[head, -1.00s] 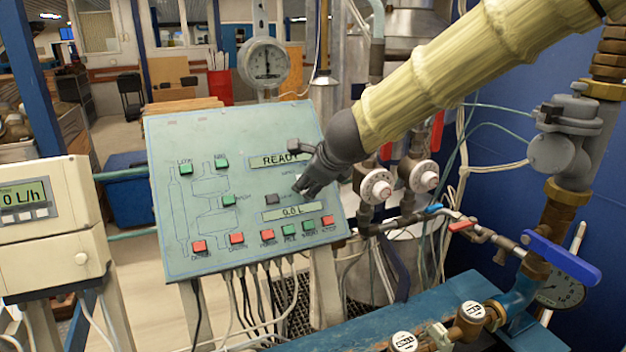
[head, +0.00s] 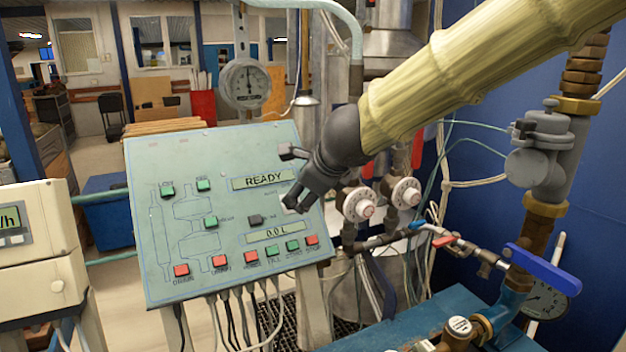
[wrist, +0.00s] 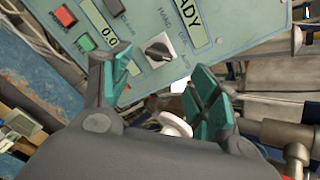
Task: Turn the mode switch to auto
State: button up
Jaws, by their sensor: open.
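The mode switch is a dark rotary knob on a pale square plate (wrist: 158,48) in the wrist view, with lettering such as HAND and OFF beside it. Its pointer angle is hard to read. It sits on the sloped control panel (head: 180,240), next to the READY display (head: 262,181). In the head view my gripper (head: 290,180) is at the panel's right side and mostly covers the switch. In the wrist view my gripper (wrist: 160,85) is open and empty, its teal-padded fingers apart. The knob lies beyond the fingertips, between them in the picture and apart from both.
Green and red buttons line the panel, with a dark button (head: 256,219) close to my gripper. To the right are pipes, white round dials (head: 358,205) and a blue-handled valve (head: 541,269). A cream meter box (head: 40,235) stands at the left.

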jog(key=shift+v, duration=2.25)
